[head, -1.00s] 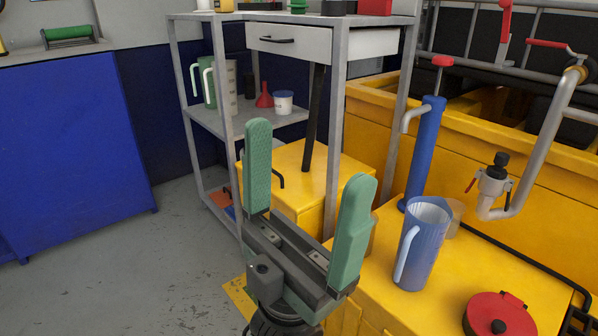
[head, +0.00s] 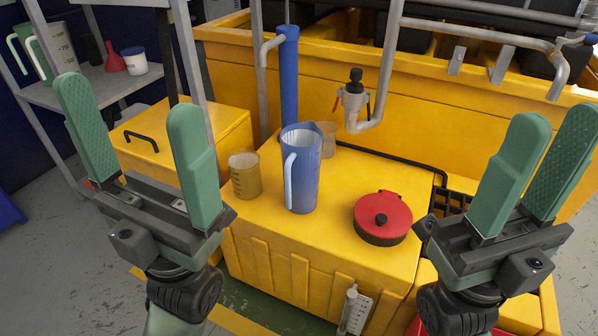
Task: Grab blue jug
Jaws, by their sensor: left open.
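The blue jug (head: 304,176) stands upright on the yellow cabinet top, with its pale handle on the left side. My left gripper (head: 132,118) is open and empty, to the left of the jug and apart from it. My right gripper (head: 542,160) is at the right of the head view, beyond the red lid from the jug. Its two green fingers stand apart with nothing between them.
A beaker of amber liquid (head: 245,176) stands close left of the jug, and a clear cup (head: 327,140) just behind it. A red round lid (head: 382,217) lies to the right. A blue upright pipe (head: 288,85) and a grey tap pipe (head: 385,80) rise behind.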

